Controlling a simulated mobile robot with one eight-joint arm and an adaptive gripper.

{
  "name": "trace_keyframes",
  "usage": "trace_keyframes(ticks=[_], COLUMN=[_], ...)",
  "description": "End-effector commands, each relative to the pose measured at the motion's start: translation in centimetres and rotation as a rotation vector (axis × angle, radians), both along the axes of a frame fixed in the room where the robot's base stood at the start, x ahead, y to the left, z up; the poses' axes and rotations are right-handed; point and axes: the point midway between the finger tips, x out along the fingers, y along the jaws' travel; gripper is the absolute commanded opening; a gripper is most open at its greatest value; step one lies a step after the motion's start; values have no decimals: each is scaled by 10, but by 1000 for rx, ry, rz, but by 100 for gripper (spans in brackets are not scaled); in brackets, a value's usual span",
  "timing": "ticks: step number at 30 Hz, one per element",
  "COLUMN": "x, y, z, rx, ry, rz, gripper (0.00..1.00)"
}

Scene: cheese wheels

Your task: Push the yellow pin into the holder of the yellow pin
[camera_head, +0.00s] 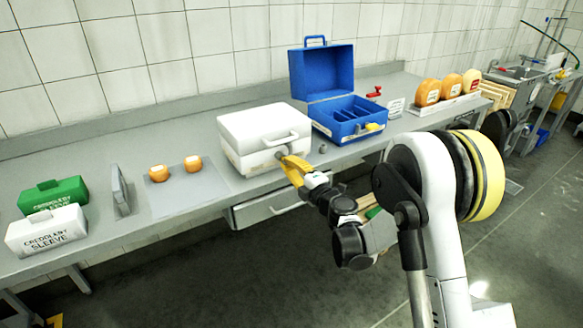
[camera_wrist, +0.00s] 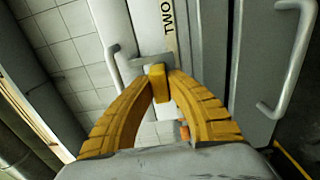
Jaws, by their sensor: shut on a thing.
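A closed white case (camera_head: 245,135) stands on the counter, with a handle on its front. In the wrist view, my gripper (camera_wrist: 157,76) has its two yellow fingers closed on a small yellow pin (camera_wrist: 159,88). A grey holder (camera_wrist: 138,64) on the case front sits right at the fingertips. I cannot tell how far the pin is in it, as the fingers cover the contact. In the head view my gripper (camera_head: 287,161) is at the case's front, below its handle, and hides the pin.
An open blue case (camera_head: 345,133) with a yellow piece on its front stands to the right. Two small cheeses (camera_head: 158,173) lie on a grey mat (camera_head: 172,200) at left. A drawer handle (camera_wrist: 295,60) sticks out near my gripper. Green and white sleeve boxes stand far left.

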Motion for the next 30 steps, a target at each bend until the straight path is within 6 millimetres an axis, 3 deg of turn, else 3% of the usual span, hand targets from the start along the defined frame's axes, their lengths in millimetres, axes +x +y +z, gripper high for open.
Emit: trace_keyframes(ticks=[15, 16, 18, 30], x=[11, 10, 10, 2], y=[7, 7, 7, 1], z=[0, 0, 0, 0], rx=[0, 0, 0, 0], ry=[0, 0, 0, 0], rz=[0, 0, 0, -1], gripper=[0, 26, 38, 38])
